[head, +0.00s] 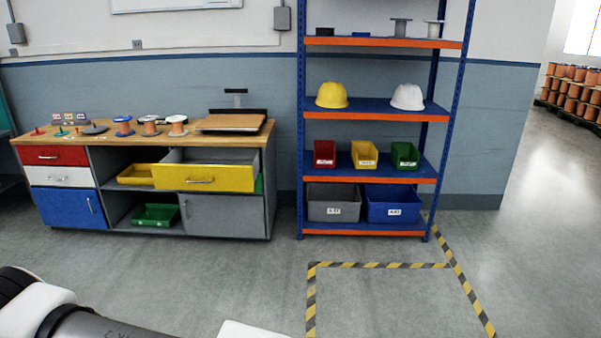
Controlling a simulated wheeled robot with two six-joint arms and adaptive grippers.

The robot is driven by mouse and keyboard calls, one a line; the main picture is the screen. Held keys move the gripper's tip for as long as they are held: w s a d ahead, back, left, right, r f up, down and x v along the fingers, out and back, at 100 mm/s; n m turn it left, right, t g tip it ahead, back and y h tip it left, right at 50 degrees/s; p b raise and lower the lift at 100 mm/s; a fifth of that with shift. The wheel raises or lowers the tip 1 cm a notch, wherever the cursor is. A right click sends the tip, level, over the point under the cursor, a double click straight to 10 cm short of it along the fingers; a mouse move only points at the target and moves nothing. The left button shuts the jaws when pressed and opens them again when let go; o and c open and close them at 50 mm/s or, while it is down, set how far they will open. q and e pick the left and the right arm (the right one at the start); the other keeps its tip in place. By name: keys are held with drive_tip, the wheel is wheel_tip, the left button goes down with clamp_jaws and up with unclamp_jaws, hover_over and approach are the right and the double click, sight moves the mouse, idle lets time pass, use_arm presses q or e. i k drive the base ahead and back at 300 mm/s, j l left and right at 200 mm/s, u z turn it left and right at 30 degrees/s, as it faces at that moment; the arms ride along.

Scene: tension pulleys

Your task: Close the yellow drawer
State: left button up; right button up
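The yellow drawer (206,178) is in the upper right part of the workbench cabinet (270,200). It is pulled out, and its grey inside shows behind the yellow front. A silver handle (200,181) sits on its front. Parts of my own arm show at the bottom left, well short of the cabinet. Neither of my grippers shows in the head view.
Left are a red drawer (52,156), a white drawer (66,177) and a blue door (68,207); a grey door (222,216) is below. A blue shelf rack (381,177) stands right. Open floor (200,280) lies before the cabinet.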

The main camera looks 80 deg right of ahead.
sight(200, 168)
drive_tip(key=z, duration=2.1)
drive_tip(key=i+l, duration=0.4)
drive_tip(key=l, duration=0.2)
drive_tip(key=i+l, duration=0.3)
drive_tip(key=i, duration=0.15)
drive_tip(key=i+l, duration=0.25)
drive_tip(key=i, duration=0.25)
drive_tip(key=i+l, duration=0.3)
drive_tip(key=i, duration=0.15)
drive_tip(key=i+l, duration=0.25)
drive_tip(key=i, duration=0.2)
drive_tip(key=i+j+z, duration=0.1)
drive_tip(key=i+j, duration=0.85)
drive_tip(key=i, duration=0.1)
